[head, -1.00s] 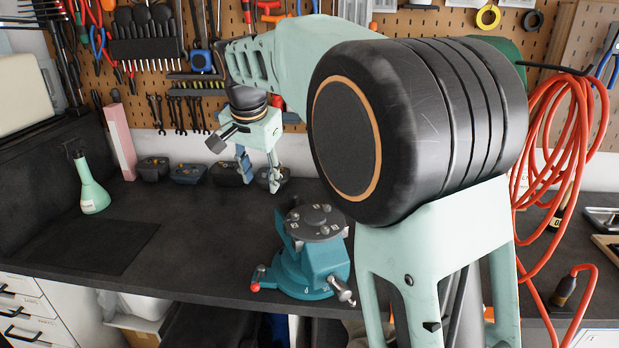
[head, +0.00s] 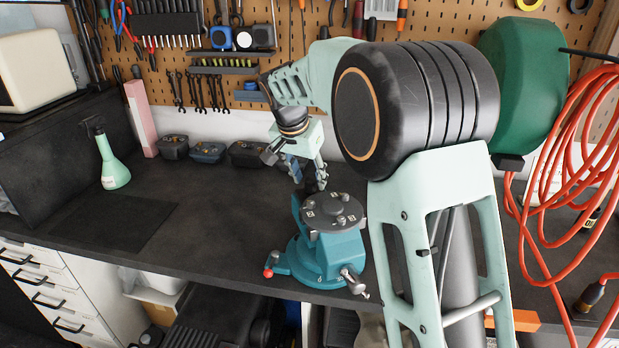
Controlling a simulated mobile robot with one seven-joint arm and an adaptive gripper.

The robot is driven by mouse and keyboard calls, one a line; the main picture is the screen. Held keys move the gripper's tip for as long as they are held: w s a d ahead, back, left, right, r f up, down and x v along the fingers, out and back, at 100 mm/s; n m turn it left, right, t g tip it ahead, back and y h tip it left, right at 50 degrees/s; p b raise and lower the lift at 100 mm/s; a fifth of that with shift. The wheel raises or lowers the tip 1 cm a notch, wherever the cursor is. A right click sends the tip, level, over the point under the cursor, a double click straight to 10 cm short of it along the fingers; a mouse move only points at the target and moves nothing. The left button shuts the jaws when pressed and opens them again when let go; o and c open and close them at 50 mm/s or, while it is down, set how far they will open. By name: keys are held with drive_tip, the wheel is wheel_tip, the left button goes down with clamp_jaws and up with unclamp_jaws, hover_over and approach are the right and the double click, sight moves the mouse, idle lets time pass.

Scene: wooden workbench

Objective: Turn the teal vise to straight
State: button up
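The teal vise (head: 325,258) stands at the front edge of the dark workbench, with a round dark plate (head: 334,211) on top. A red-tipped lever (head: 270,272) sticks out at its lower left, and a metal handle (head: 354,282) at its lower right. My gripper (head: 311,184) points down just behind the vise's top, near the plate's back edge. Its fingertips are small and partly merge with dark parts there. I cannot tell whether they touch the vise or how far apart they are.
A green spray bottle (head: 113,168) stands on the left of the bench (head: 215,220). An orange hose (head: 570,190) hangs at the right. The bench left of the vise is mostly clear.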

drive_tip(key=shift+w+d+f, duration=0.1)
drive_tip(key=shift+w+f, duration=0.1)
drive_tip(key=shift+f, duration=0.3)
drive_tip(key=shift+c, duration=0.2)
clamp_jaws()
